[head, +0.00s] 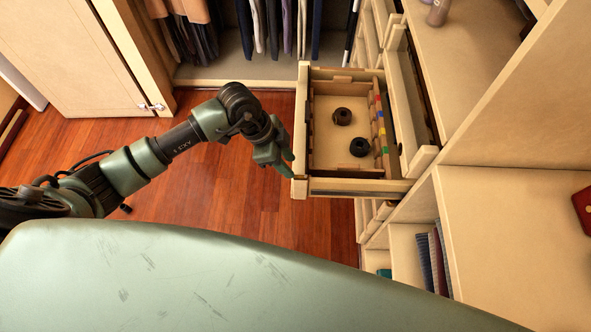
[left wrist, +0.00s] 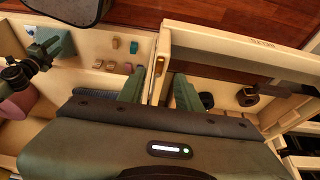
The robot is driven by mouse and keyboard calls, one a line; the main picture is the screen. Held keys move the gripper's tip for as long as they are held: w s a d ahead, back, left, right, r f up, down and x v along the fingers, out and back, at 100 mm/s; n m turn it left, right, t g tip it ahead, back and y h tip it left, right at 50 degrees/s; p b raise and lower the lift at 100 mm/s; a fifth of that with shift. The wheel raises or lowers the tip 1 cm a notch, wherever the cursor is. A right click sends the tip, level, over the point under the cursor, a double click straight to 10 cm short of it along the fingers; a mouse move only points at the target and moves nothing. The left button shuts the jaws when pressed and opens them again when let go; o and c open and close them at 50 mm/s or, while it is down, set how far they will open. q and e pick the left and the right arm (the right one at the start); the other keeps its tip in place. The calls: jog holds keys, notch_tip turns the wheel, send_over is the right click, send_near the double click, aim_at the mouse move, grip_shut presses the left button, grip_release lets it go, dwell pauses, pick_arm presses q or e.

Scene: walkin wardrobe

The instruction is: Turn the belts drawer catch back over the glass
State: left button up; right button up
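The belts drawer (head: 347,75) stands pulled out in the head view, with two dark rolled belts (head: 342,116) inside. In the left wrist view its panel (left wrist: 215,42) carries small upside-down lettering, and the belts (left wrist: 248,96) lie beyond it. My left gripper (head: 286,165) is at the drawer's near front corner. In the left wrist view its two green fingers (left wrist: 159,92) are apart, on either side of a pale wooden edge. A small slotted wooden piece (left wrist: 160,65), perhaps the catch, is on that edge between them; contact is unclear. I cannot make out the glass.
Hanging clothes (head: 285,25) are at the back. The red wooden floor (head: 230,200) left of the drawer is clear.

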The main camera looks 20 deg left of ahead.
aim_at(299, 176)
pick_arm(q)
jog(key=shift+x, duration=2.7)
jog(key=shift+d, duration=0.1)
grip_shut()
